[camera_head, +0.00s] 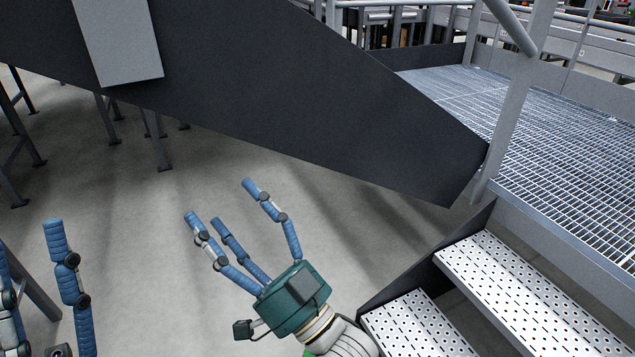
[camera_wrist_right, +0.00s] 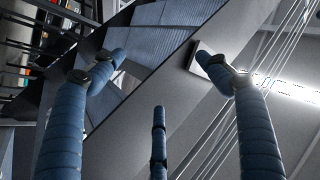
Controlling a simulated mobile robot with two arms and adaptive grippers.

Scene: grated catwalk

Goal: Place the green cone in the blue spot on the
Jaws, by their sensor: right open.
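No green cone and no blue spot show in either view. My right gripper (camera_head: 225,203) is at the lower middle of the head view, with its blue fingers spread apart and nothing between them. It is open and empty in the air beside the stairs. Its fingers also show spread in the right wrist view (camera_wrist_right: 160,75). My left gripper (camera_head: 30,245) is at the lower left edge of the head view, partly cut off. Its visible fingers stand apart with nothing seen between them.
A dark sloping panel (camera_head: 290,100) crosses ahead, with a grey plate (camera_head: 118,40) on it. Perforated metal steps (camera_head: 510,290) are at lower right. A grated catwalk (camera_head: 560,140) with railings lies beyond. The concrete floor (camera_head: 130,200) is clear near my right gripper.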

